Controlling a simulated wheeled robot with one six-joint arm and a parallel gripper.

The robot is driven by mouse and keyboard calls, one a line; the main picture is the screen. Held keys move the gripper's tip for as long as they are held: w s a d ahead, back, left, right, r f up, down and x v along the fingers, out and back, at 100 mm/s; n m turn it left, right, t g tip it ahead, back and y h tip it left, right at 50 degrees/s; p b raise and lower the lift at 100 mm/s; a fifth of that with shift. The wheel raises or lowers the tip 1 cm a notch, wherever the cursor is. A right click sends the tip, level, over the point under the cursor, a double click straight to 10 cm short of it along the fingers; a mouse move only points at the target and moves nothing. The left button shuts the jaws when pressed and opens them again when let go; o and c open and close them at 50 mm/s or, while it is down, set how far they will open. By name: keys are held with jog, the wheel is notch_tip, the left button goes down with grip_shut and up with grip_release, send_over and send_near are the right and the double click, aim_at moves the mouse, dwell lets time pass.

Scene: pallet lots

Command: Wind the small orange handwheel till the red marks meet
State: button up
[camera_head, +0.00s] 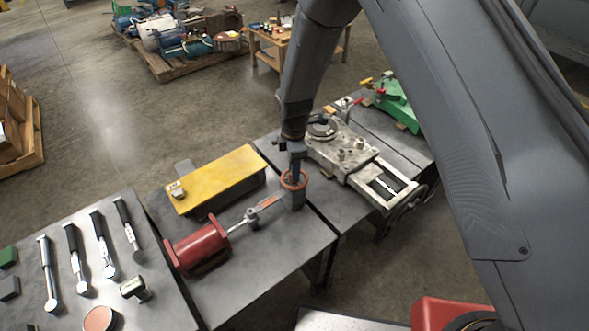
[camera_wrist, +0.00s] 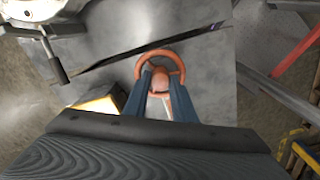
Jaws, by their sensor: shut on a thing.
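The small orange handwheel (camera_head: 295,188) sits on top of a grey post on the middle metal table. My gripper (camera_head: 296,169) reaches down onto it from above and is shut on it. In the wrist view the orange rim (camera_wrist: 160,50) rings the tips of my gripper (camera_wrist: 160,80), with a reddish hub between the two blue-grey fingers. I cannot tell whether the fingers press on the hub or the spokes. I cannot make out the red marks in either view.
A red cylinder with a rod (camera_head: 200,248) lies left of the wheel. A yellow box (camera_head: 217,180) stands behind it. A grey machine table (camera_head: 345,150) stands close on the right. Several tools lie on the left table (camera_head: 105,245). Open floor lies behind.

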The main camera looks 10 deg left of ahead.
jog(key=shift+m, duration=0.3)
jog(key=m+b, duration=0.1)
jog(key=m, duration=0.1)
jog(key=shift+m, duration=0.4)
jog(key=m+b, duration=0.1)
jog(key=m, duration=0.3)
jog(key=shift+m, duration=0.3)
jog(key=m+b, duration=0.1)
jog(key=m, duration=0.2)
jog(key=shift+m, duration=0.3)
jog(key=m, duration=0.8)
jog(key=shift+b, duration=0.3)
jog(key=m, duration=0.4)
jog(key=shift+m, duration=0.3)
jog(key=m, duration=0.4)
jog(key=shift+m, duration=0.3)
jog(key=shift+m+p, duration=0.3)
jog(key=shift+m, duration=1.6)
